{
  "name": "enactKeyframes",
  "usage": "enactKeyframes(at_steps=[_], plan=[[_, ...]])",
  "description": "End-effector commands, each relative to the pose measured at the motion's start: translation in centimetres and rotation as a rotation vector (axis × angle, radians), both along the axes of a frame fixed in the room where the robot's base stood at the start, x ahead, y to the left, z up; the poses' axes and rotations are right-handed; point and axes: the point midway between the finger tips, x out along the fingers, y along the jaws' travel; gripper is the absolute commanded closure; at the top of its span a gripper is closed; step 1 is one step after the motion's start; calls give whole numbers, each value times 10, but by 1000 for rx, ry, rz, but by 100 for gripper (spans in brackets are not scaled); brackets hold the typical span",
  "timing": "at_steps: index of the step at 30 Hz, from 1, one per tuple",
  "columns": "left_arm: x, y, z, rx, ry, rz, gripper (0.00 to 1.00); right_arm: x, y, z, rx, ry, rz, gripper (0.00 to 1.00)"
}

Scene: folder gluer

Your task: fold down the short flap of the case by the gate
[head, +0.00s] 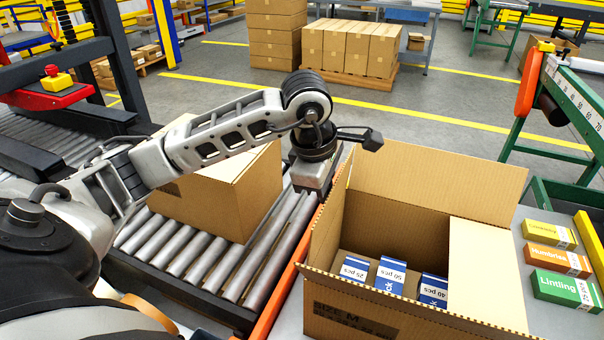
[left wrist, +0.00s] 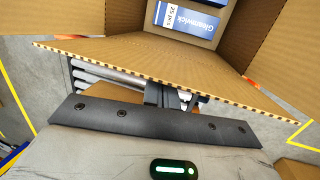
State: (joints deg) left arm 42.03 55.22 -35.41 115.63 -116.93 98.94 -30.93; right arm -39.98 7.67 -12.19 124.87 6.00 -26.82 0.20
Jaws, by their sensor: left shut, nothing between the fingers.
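The open cardboard case (head: 352,318), marked SIZE M, stands at the lower right with several blue-and-white boxes (head: 391,272) inside. Its far long flap (head: 440,185) stands up. Its left short flap (head: 326,232) also stands up, tilted slightly outward. A paler panel (head: 486,265) covers the right part of the opening. My left gripper (head: 314,178) points down just outside the left flap's far end, shut and empty. In the left wrist view the fingers (left wrist: 170,97) show beyond the flap's corrugated edge (left wrist: 150,75); I cannot tell whether they touch it. My right gripper is out of view.
Another carton (head: 225,195) sits on the roller conveyor (head: 215,262) behind my left arm. An orange rail (head: 275,305) runs between conveyor and case. Yellow, orange and green small boxes (head: 565,288) lie on the grey surface right of the case.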

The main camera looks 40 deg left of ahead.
Motion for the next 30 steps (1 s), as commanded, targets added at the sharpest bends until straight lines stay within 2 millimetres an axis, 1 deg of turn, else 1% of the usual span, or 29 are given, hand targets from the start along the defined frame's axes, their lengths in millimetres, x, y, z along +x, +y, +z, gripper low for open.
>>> enactKeyframes(at_steps=[8,11,18,27,30], plan=[[0,-1,0,0,0,0,100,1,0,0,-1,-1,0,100],[2,-5,0,-1,1,0,100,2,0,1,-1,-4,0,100],[9,-27,-1,-1,-2,-1,100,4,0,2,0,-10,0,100],[9,-29,-2,-1,1,1,100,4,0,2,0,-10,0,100],[10,-33,-4,-1,2,0,100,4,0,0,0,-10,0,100]])
